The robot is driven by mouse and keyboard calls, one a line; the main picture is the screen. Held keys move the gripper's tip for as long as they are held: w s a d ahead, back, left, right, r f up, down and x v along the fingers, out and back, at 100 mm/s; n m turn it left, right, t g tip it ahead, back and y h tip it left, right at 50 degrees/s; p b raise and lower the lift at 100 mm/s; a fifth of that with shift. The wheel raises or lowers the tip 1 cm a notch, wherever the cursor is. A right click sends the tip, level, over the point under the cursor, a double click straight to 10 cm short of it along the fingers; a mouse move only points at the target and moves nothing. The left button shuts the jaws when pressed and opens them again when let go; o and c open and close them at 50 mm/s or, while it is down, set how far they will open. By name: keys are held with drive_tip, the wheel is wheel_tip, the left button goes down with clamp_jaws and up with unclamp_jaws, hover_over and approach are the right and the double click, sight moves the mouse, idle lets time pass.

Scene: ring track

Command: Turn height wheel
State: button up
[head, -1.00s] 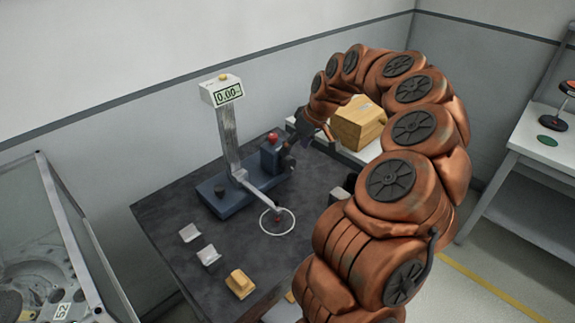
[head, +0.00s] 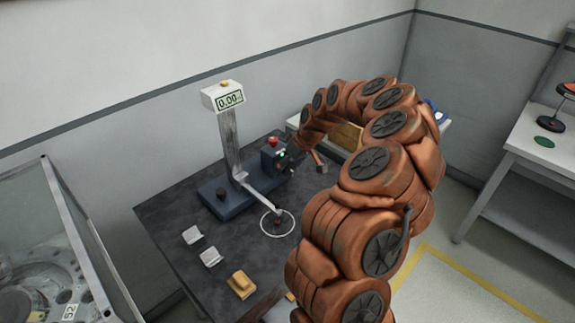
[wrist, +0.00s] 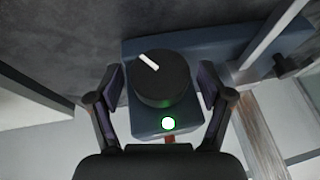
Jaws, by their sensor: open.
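The height wheel, a round black knob with a white mark, shows in the wrist view (wrist: 162,78) on a dark blue housing (wrist: 190,117). Its mark points to the upper left. My gripper (wrist: 160,88) is open, with one finger on each side of the knob. I cannot tell whether the fingers touch it. In the head view the blue housing (head: 270,160) stands at the right end of the gauge base, and my gripper is at its right side, partly hidden by my arm. The gauge display (head: 230,99) reads 0.00.
A red button (head: 273,141) sits on the housing. The gauge's arm reaches down to a white ring (head: 277,232) on the dark table (head: 165,215).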

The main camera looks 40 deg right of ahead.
drive_tip(key=shift+c, duration=0.4)
drive_tip(key=c, duration=1.1)
